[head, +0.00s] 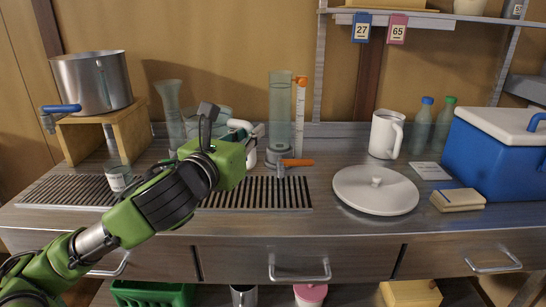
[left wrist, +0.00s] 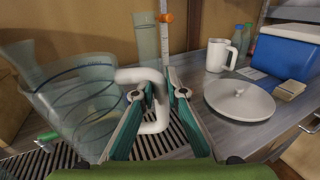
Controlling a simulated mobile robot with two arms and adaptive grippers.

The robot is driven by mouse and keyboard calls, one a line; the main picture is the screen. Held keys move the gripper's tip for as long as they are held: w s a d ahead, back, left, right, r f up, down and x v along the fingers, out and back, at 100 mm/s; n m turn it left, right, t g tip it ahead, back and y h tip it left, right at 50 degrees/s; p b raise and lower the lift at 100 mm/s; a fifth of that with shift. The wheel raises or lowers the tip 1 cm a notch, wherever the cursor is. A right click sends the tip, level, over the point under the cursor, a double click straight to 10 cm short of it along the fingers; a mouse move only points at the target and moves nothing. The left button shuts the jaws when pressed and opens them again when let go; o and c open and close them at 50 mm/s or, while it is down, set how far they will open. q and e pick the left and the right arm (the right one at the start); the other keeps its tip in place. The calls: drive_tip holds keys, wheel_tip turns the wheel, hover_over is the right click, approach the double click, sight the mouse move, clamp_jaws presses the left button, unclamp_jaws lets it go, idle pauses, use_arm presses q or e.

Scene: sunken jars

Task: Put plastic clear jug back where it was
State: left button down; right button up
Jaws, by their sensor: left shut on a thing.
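The clear plastic jug (left wrist: 80,105), with dark ring lines and a white handle (left wrist: 155,110), fills the left of the left wrist view. My left gripper (left wrist: 155,95) is shut on the handle, one finger on each side of it. In the head view the jug (head: 224,114) is mostly hidden behind my left gripper (head: 250,143), above the back of the slotted drain grille. I cannot tell whether its base touches the counter. My right gripper is not in view.
A tall clear cylinder (head: 280,105) and an orange-tapped column (head: 299,110) stand just right of the gripper. A clear flared vessel (head: 171,105) stands left. A white lid (head: 376,190), white pitcher (head: 386,134) and blue cooler (head: 495,155) are further right.

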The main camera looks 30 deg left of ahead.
use_arm(q)
drive_tip(key=shift+w+p, duration=0.1)
drive_tip(key=shift+p, duration=0.55)
drive_tip(key=shift+w+f, duration=0.25)
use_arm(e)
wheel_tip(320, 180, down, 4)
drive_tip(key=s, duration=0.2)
use_arm(q)
drive_tip(key=w+d+f+b, duration=0.1)
drive_tip(key=w+f+b, duration=0.2)
drive_tip(key=w+f, duration=0.3)
drive_tip(key=shift+w+f, duration=0.35)
drive_tip(key=shift+f, duration=1.55)
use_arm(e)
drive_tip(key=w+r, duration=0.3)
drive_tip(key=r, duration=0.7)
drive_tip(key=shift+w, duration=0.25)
use_arm(q)
drive_tip(key=c, duration=2)
unclamp_jaws()
drive_tip(key=shift+f, duration=0.1)
drive_tip(key=shift+c, duration=0.2)
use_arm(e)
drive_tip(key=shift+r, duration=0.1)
